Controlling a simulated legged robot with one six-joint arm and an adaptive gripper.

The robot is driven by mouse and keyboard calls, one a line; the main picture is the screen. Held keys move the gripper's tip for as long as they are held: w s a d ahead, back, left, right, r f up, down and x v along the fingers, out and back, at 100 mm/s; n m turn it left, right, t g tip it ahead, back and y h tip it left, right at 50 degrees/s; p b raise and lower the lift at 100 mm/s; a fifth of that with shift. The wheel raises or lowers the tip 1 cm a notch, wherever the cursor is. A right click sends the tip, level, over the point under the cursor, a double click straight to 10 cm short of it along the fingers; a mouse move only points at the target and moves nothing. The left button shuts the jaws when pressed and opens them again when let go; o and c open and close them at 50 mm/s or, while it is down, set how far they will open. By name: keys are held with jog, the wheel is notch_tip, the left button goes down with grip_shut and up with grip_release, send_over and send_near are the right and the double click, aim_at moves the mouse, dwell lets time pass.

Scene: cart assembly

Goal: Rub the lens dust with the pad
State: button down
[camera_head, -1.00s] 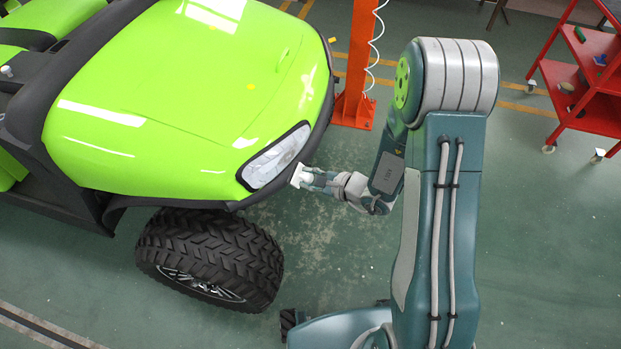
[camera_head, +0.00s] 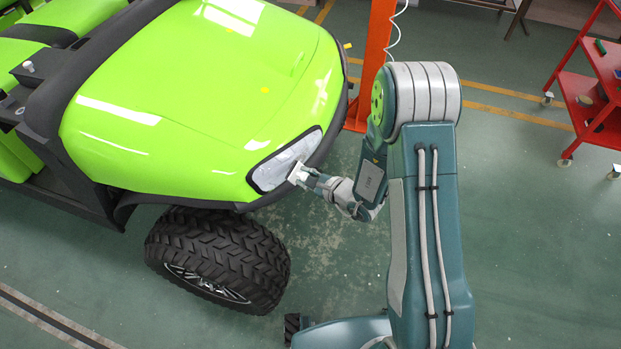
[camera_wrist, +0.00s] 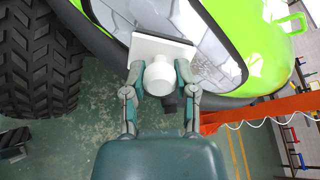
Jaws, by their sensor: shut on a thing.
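The headlight lens (camera_head: 284,162) is a clear, pale panel at the front corner of the green cart (camera_head: 190,95). It fills the upper middle of the wrist view (camera_wrist: 205,35), where grey speckled dust (camera_wrist: 212,68) shows on it to the right of the pad. The pad (camera_wrist: 158,47) is a white plate with a dark far edge and a round white knob. My gripper (camera_wrist: 159,75) is shut on the knob. In the head view my gripper (camera_head: 308,178) holds the pad at the lens's lower right end. The pad's face is hidden, so I cannot tell if it touches.
The cart's black front wheel (camera_head: 218,258) is below the lens. An orange post (camera_head: 378,50) stands behind my arm. A red shelf cart (camera_head: 590,95) stands at the far right. Green floor between them is clear.

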jog(key=shift+a, duration=0.35)
jog(key=shift+d, duration=0.2)
jog(key=shift+x, duration=1.1)
jog(key=c, duration=1.4)
grip_release()
jog(key=shift+w+d, duration=1.25)
jog(key=shift+d, duration=0.05)
jog(key=shift+w+d+f, duration=0.1)
jog(key=shift+w+d, duration=1)
jog(key=shift+w, duration=0.3)
jog(key=shift+w+d, duration=1.1)
jog(key=shift+w, duration=0.3)
jog(key=shift+s, duration=0.1)
